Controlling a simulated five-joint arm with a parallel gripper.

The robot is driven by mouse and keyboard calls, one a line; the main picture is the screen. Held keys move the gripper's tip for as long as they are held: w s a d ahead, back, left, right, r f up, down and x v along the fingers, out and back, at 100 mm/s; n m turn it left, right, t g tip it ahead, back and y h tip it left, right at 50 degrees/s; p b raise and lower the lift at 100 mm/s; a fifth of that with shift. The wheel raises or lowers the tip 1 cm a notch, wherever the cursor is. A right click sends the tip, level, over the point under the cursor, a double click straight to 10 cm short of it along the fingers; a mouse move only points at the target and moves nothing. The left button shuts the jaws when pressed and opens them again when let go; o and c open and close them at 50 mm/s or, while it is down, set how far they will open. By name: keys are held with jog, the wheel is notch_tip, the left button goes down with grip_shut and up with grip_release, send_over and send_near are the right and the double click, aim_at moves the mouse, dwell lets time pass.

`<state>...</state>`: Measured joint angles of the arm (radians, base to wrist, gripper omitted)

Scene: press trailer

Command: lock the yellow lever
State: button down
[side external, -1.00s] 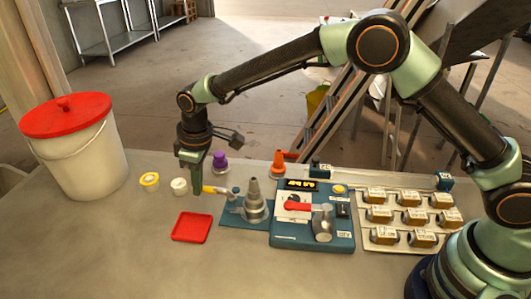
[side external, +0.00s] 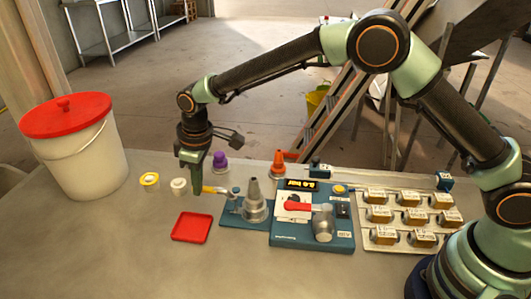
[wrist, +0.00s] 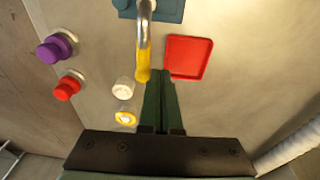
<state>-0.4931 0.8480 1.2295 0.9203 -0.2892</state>
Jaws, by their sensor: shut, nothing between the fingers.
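The yellow lever (side external: 214,190) reaches out to the left from the blue-based fixture (side external: 240,214) that carries a grey stepped nozzle (side external: 255,202). In the wrist view the lever's yellow grip (wrist: 143,66) sits at the end of a metal rod. My gripper (side external: 196,190) points down at the lever's free end; its shut green fingertips (wrist: 161,75) are right beside the yellow end, on the tray side in the wrist view. I cannot tell whether they touch. Nothing is between the fingers.
A red tray (side external: 191,227) lies in front. White (side external: 179,186) and yellow-ringed (side external: 149,180) caps stand left, a purple cap (side external: 219,160) behind. A blue panel with a red handle (side external: 297,206) stands right of the fixture. A white bucket (side external: 85,160) stands far left. The front-left table is clear.

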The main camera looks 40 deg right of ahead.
jog(key=shift+f, duration=0.15)
jog(key=shift+s+f, duration=0.15)
jog(key=shift+f, duration=0.55)
jog(key=shift+w+d, duration=0.85)
jog(key=shift+w, duration=0.3)
jog(key=shift+d, duration=0.1)
